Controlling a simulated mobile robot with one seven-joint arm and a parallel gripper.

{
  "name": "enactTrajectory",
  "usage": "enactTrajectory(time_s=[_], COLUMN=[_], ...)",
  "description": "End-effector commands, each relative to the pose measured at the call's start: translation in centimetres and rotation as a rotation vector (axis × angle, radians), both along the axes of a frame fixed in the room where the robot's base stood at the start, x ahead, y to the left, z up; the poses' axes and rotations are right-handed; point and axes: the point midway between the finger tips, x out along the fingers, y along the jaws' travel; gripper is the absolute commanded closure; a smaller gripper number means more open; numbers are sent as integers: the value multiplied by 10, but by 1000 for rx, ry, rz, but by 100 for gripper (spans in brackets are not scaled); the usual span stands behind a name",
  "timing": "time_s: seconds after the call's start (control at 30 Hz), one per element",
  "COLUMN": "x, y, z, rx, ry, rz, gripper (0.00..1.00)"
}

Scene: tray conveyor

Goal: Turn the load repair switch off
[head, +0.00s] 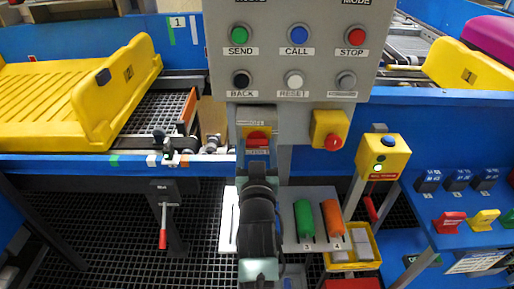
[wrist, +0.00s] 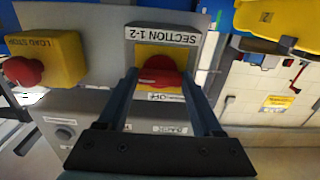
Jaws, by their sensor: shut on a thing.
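A red rotary switch knob (wrist: 160,66) sits on a yellow plate labelled "SECTION 1-2", with "OFF" on the opposite side. Both labels look upside down in the wrist view. My gripper (wrist: 160,80) has one finger on each side of this knob and is shut on it. In the head view the knob (head: 257,138) shows below the grey button panel, with my gripper (head: 257,165) reaching up to it from below. No label reading "load repair" is legible. The knob's exact turn angle is hard to tell.
A yellow box with a red stop button (head: 335,142) is right of the switch; it is also close in the wrist view (wrist: 25,72). The grey panel (head: 300,65) carries several buttons. A yellow tray (head: 80,95) stands on the conveyor at left.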

Motion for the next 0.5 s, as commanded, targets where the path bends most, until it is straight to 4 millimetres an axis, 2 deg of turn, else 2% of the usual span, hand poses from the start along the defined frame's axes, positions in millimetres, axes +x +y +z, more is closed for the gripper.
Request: enactTrajectory(time_s=[0.03,0.1,0.5], x=[0,0,0], y=[0,0,-1], z=[0,0,0], rx=[0,0,-96], ry=[0,0,2], rz=[0,0,-1], gripper=[80,88,88])
